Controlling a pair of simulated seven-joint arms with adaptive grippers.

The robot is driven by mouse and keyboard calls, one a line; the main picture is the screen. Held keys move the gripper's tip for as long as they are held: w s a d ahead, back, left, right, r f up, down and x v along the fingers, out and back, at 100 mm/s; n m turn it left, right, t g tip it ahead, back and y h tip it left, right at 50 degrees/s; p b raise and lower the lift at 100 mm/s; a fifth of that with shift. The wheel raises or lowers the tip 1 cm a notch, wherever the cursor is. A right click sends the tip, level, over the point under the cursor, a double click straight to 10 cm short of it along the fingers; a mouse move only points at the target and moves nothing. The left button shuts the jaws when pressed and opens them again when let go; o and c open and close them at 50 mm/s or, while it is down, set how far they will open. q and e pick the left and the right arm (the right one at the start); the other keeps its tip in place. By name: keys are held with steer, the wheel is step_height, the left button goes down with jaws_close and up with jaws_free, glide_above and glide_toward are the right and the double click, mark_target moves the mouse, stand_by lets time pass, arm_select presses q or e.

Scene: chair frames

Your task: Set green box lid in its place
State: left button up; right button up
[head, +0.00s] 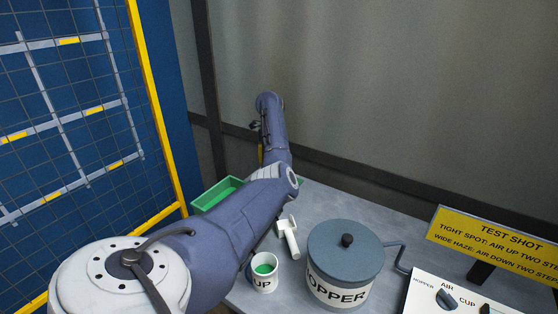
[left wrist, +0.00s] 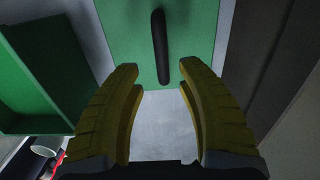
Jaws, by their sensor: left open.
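The green lid (left wrist: 125,42) lies flat on the grey table in the left wrist view, with a black bar handle (left wrist: 158,40) along its middle. The green box (left wrist: 20,125) is to its left, apart from it; its open top also shows in the head view (head: 217,194), partly behind my left arm. My left gripper (left wrist: 160,74) has its two yellow fingers spread and empty. The handle's near end appears between the fingertips; the height gap is unclear. In the head view my arm hides the lid and most of the gripper. My right gripper is not in view.
In the head view, a white cup (head: 264,272) with green contents, a white tool (head: 288,236) and a lidded hopper (head: 345,262) stand on the table (head: 325,203). A control panel (head: 455,298) and yellow sign are at right. A mesh fence (head: 75,125) is at left.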

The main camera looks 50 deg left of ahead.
arm_select(q)
steer(key=shift+w+d+f, duration=0.15)
steer(key=shift+d, duration=0.05)
steer(key=shift+f, duration=3.55)
steer(key=shift+r, duration=0.1)
jaws_close()
